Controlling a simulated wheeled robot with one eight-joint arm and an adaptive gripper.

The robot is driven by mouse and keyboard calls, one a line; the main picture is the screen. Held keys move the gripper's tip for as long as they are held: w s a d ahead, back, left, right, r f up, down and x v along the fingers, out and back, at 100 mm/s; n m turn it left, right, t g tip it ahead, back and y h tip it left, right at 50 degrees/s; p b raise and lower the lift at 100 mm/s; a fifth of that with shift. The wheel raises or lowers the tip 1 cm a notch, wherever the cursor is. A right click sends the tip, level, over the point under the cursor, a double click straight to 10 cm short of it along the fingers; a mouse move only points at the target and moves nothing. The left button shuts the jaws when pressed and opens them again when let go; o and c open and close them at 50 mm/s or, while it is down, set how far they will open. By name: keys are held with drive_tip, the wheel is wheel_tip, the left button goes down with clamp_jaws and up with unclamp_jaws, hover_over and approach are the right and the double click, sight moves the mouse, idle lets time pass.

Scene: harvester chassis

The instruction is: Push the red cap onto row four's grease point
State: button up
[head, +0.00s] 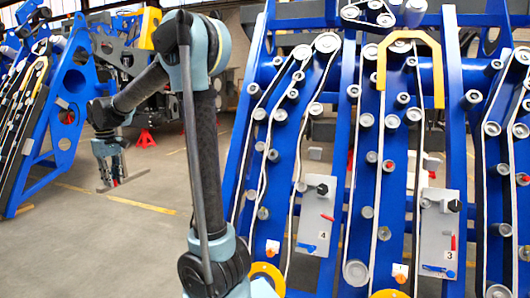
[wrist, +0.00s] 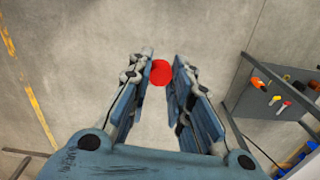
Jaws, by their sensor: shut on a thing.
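My gripper (wrist: 160,75) is shut on the red cap (wrist: 160,72), a round red disc between the fingertips in the wrist view. In the head view my gripper (head: 110,170) hangs fingers down at the left, over open floor. The row four plate (head: 312,232), grey and marked 4, stands on the blue chassis well to its right. It carries a dark knob (head: 321,189), a small red part (head: 327,217) and a blue part (head: 306,247). I cannot tell for sure which part is the grease point.
A similar plate marked 3 (head: 437,240) is on the chassis further right. A yellow bracket (head: 409,40) arches above. Another blue frame (head: 62,100) stands at the far left. The wrist view shows a grey panel (wrist: 265,120) with small parts at right. Floor is clear between.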

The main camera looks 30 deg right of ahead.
drive_tip(key=w+d+f+m+t+h, duration=0.15)
drive_tip(key=w+d, duration=0.35)
drive_tip(key=d, duration=0.7)
drive_tip(key=w+d+f+m+t+h, duration=0.15)
drive_tip(key=w+d, duration=0.45)
drive_tip(key=d, duration=0.6)
drive_tip(key=w+d+m+t+h, duration=0.15)
drive_tip(key=w+d, duration=0.35)
drive_tip(key=d, duration=0.7)
drive_tip(key=s+d+m+t+h, duration=0.1)
drive_tip(key=s+d, duration=0.2)
drive_tip(key=d, duration=0.8)
drive_tip(key=s+d+r+t+h, duration=0.1)
drive_tip(key=s+d+h, duration=0.1)
drive_tip(key=d, duration=1)
drive_tip(key=s+d+r+m+t+h, duration=0.1)
drive_tip(key=s+d, duration=0.2)
drive_tip(key=d, duration=0.8)
drive_tip(key=shift+s+d+r+m+h, duration=0.25)
drive_tip(key=shift+s+d+m+h, duration=0.05)
drive_tip(key=shift+s+m+h, duration=0.05)
drive_tip(key=shift+x, duration=2.5)
drive_tip(key=shift+w, duration=0.15)
